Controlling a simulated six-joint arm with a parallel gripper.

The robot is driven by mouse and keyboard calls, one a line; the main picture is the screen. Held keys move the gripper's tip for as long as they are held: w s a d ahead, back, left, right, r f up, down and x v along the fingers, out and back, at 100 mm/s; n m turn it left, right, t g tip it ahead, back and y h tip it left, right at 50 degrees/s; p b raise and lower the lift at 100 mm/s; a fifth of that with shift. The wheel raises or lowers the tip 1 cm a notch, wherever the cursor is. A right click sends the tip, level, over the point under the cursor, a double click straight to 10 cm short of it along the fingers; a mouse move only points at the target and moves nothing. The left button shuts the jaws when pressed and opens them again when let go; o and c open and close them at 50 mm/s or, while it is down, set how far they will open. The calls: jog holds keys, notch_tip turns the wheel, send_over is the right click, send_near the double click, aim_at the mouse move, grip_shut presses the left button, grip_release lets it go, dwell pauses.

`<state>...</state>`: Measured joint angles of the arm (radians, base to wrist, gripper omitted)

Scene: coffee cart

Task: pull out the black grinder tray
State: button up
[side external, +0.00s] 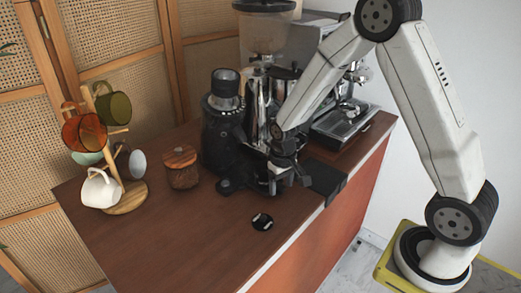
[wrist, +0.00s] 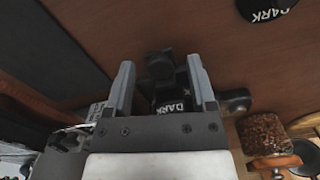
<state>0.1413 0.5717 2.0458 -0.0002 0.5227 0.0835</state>
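My gripper (side external: 284,178) is down at the front of the black coffee grinder (side external: 222,140), low over the cart top. In the wrist view my gripper (wrist: 161,66) has its two grey fingers apart. A gap shows between the left finger and these parts; I cannot tell whether the right finger touches. The tray's body is mostly hidden by my gripper and the grinder.
A round black disc (side external: 262,222) lies on the brown cart top (side external: 190,235) near the front edge. A black mat (side external: 326,178) hangs over that edge. A wooden jar (side external: 181,167) and a mug tree (side external: 126,196) stand left. An espresso machine (side external: 345,120) stands behind right.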

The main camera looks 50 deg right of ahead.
jog(key=shift+r, duration=0.1)
jog(key=shift+r, duration=3.8)
jog(key=shift+s, duration=0.1)
jog(key=s+a+n+t, duration=0.2)
jog(key=s+a, duration=0.3)
jog(key=s, duration=0.5)
jog(key=shift+s+a+r+n+t, duration=0.2)
jog(key=shift+s+a+n+t, duration=0.05)
jog(key=shift+n+t, duration=0.05)
